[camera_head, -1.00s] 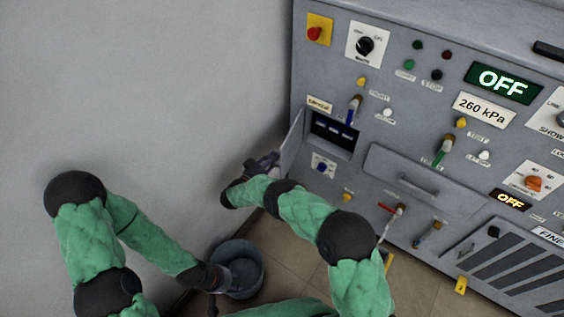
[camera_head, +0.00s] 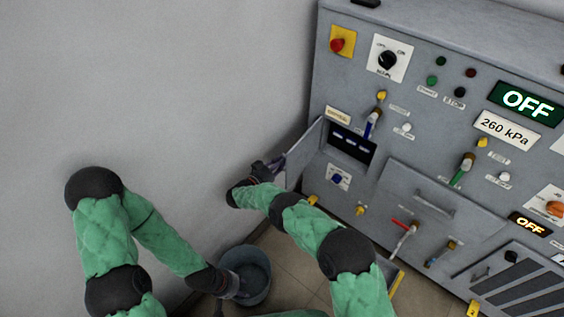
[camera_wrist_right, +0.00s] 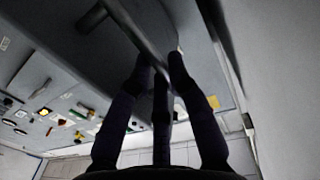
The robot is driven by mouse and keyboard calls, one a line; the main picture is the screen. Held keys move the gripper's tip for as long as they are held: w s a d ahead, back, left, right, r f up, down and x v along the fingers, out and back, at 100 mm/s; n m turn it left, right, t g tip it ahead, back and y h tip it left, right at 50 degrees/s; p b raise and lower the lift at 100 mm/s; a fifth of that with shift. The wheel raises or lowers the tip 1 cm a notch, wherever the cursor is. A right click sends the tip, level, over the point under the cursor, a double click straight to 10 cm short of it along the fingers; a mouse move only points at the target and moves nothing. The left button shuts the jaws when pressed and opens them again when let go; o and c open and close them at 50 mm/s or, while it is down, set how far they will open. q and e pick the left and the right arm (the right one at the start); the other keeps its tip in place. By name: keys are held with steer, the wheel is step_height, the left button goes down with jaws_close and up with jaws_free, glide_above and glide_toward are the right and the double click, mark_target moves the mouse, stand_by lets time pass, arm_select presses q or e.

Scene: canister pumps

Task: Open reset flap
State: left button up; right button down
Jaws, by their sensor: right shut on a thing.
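The reset flap (camera_head: 301,156) is a thin grey plate standing swung out to the left of a dark recess (camera_head: 350,144) in the grey cabinet. Small lit or pale marks show in a row inside the recess. My right gripper (camera_head: 273,168) is at the flap's outer side. In the right wrist view its dark fingers (camera_wrist_right: 162,70) are closed around a bar handle (camera_wrist_right: 138,35) on the grey plate. My left gripper (camera_head: 236,284) hangs low at the bucket, far from the flap; its fingers are too dark and small to read.
A grey bucket (camera_head: 247,272) stands on the tiled floor by the wall. Beside the recess are a blue-handled valve (camera_head: 372,124) and a white plate with a blue knob (camera_head: 338,177). A larger closed panel with a handle (camera_head: 433,207) is to the right. The pale wall (camera_head: 200,90) is left.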

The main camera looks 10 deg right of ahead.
steer(key=c, duration=1.2)
jaws_free()
steer(key=shift+o, duration=0.2)
steer(key=v, duration=1.2)
